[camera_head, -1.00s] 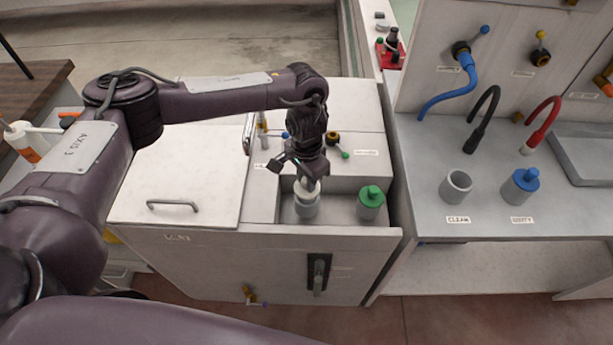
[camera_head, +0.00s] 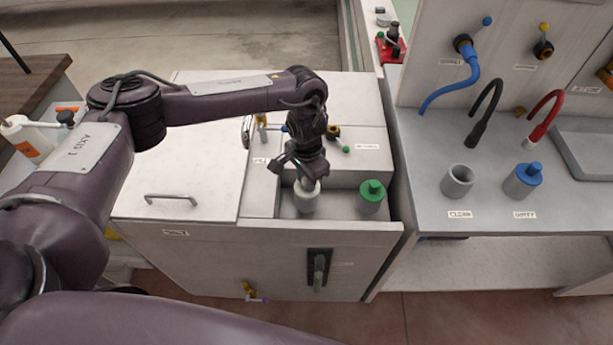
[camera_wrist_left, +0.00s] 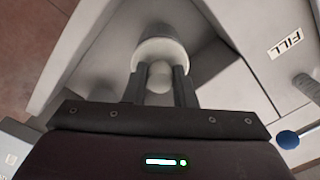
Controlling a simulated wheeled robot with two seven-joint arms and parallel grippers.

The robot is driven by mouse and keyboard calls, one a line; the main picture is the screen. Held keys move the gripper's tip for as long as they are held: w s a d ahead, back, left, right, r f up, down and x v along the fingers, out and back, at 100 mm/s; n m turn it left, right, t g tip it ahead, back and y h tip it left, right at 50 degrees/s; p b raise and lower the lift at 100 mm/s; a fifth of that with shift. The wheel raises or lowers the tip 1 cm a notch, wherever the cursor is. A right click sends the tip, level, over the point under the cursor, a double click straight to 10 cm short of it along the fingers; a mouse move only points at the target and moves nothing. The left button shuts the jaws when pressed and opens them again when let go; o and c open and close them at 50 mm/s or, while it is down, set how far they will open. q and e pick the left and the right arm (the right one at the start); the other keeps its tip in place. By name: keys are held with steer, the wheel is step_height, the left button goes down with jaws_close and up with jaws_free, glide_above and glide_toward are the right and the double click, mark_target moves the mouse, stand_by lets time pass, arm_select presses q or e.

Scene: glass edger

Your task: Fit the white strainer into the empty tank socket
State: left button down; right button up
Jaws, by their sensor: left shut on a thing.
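The white strainer (camera_head: 307,196) is under my left gripper (camera_head: 308,178), in the recessed bay at the front of the tank cabinet. In the left wrist view the strainer (camera_wrist_left: 160,54) shows as a white round cap with a knob, and the fingers of the left gripper (camera_wrist_left: 158,82) are shut on the knob. The strainer looks upright and sits low, at the place of the left socket. The socket itself is hidden beneath it, so I cannot tell if it is fully seated. A green-capped strainer (camera_head: 371,196) stands to its right. My right gripper is not in view.
The cabinet's closed lid (camera_head: 180,180) with a handle lies left of the bay. On the right bench stand an empty grey cup (camera_head: 457,181) and a blue-capped strainer (camera_head: 522,181). Blue (camera_head: 455,88), black and red hoses hang behind them.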

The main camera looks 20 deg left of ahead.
arm_select(q)
steer(key=shift+f, duration=0.55)
steer(key=c, duration=1.1)
jaws_free()
steer(key=shift+r, duration=0.1)
step_height(320, 180, up, 8)
steer(key=shift+f, duration=0.15)
